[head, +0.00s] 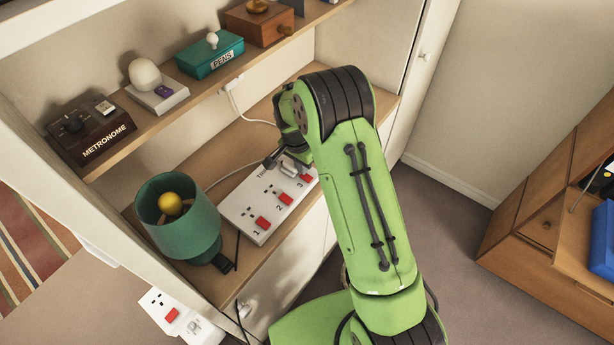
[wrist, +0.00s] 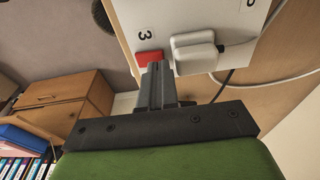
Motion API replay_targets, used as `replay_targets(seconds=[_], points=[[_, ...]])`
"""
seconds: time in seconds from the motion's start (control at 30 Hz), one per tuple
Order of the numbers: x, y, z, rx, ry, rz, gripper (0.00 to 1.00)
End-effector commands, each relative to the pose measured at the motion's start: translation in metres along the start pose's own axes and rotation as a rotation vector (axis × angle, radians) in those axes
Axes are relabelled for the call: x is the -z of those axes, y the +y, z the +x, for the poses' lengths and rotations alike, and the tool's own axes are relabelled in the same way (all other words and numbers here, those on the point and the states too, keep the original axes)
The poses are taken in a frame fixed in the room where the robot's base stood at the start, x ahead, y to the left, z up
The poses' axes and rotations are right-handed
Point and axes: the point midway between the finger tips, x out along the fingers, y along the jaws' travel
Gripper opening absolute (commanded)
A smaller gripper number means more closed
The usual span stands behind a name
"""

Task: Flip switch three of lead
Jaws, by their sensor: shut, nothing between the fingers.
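The lead is a white extension block (head: 249,222) lying on the wooden desk surface, with sockets and red switches numbered 1, 2 and 3. Switch three (head: 306,178) is at its far right end; in the wrist view it is the red rocker (wrist: 149,58) beside the printed 3. A white plug (wrist: 194,52) sits in the socket beside it. My gripper (wrist: 156,68) is shut and empty, its fingertips at the lower edge of switch three in the wrist view. I cannot tell whether they touch it. My arm hides most of the gripper in the head view.
A green lamp (head: 178,217) with a yellow bulb stands left of the block. A shelf above holds a metronome box (head: 91,131), a teal pens box (head: 210,54) and other items. A second white socket block (head: 181,316) is at lower left. Cables run behind the block.

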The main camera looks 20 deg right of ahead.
Motion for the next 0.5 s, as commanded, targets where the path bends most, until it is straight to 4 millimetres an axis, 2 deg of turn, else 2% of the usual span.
replay_targets(seconds=[0.5], points=[[-0.0013, 0.0000, 0.0086, 0.000, 0.000, 0.000, 0.00]])
